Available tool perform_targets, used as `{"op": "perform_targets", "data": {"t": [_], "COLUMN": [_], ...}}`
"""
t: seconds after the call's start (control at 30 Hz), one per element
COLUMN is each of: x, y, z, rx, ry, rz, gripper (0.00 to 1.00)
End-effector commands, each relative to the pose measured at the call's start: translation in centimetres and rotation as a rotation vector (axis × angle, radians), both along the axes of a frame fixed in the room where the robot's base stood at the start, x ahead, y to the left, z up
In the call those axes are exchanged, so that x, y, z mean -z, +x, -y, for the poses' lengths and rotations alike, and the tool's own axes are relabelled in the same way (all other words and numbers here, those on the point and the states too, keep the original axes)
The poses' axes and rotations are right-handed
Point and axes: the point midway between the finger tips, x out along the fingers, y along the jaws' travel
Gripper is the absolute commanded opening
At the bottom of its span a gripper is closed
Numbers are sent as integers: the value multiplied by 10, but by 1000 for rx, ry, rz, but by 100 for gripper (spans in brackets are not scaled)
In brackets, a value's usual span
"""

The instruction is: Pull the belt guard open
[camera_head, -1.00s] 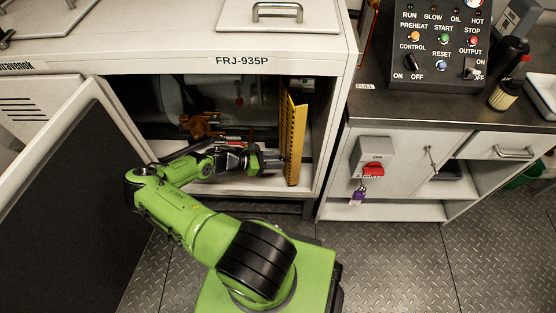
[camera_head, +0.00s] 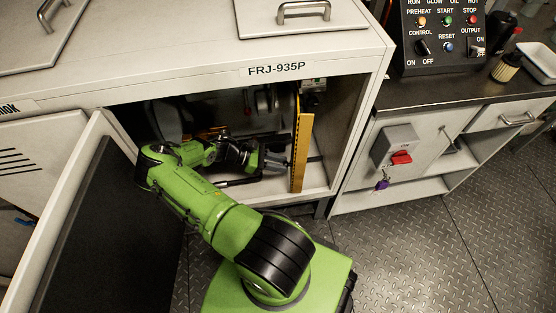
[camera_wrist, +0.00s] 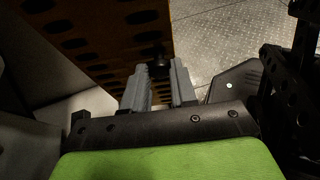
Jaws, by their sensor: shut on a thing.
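The belt guard (camera_head: 302,150) is a yellow perforated panel, seen nearly edge-on. It stands upright in the right part of the open cabinet bay. In the wrist view its holed face (camera_wrist: 105,35) fills the upper left. A dark knob (camera_wrist: 159,62) on the guard lies between my two grey fingers. My gripper (camera_head: 284,163) reaches into the bay from the left and is shut at the guard's left side. The wrist view shows both fingertips (camera_wrist: 160,82) close around the knob; the exact contact is partly hidden.
The cabinet's large door (camera_head: 80,230) stands open at the left, beside my arm. The bay's right post (camera_head: 352,125) is right of the guard. A side counter (camera_head: 440,97) carries the control panel (camera_head: 443,35). A red switch (camera_head: 401,158) is on its front. Floor at lower right is clear.

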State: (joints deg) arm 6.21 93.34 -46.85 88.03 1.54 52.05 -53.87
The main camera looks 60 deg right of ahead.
Motion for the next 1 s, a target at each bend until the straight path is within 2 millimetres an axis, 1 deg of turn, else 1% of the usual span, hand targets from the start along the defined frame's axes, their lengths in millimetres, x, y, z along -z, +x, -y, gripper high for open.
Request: {"op": "perform_targets", "data": {"t": [0.43, 0.47, 0.6, 0.87, 0.93, 1.0], "x": [0, 0, 0, 0, -3, -8], "y": [0, 0, 0, 0, 6, 17], "z": [-1, -1, -1, -1, -3, -7], "rx": [4, 4, 4, 4, 4, 1], "ry": [1, 1, 1, 0, 1, 0], "rz": [3, 3, 2, 2, 3, 5], "gripper": [0, 31, 52, 52, 52, 52]}}
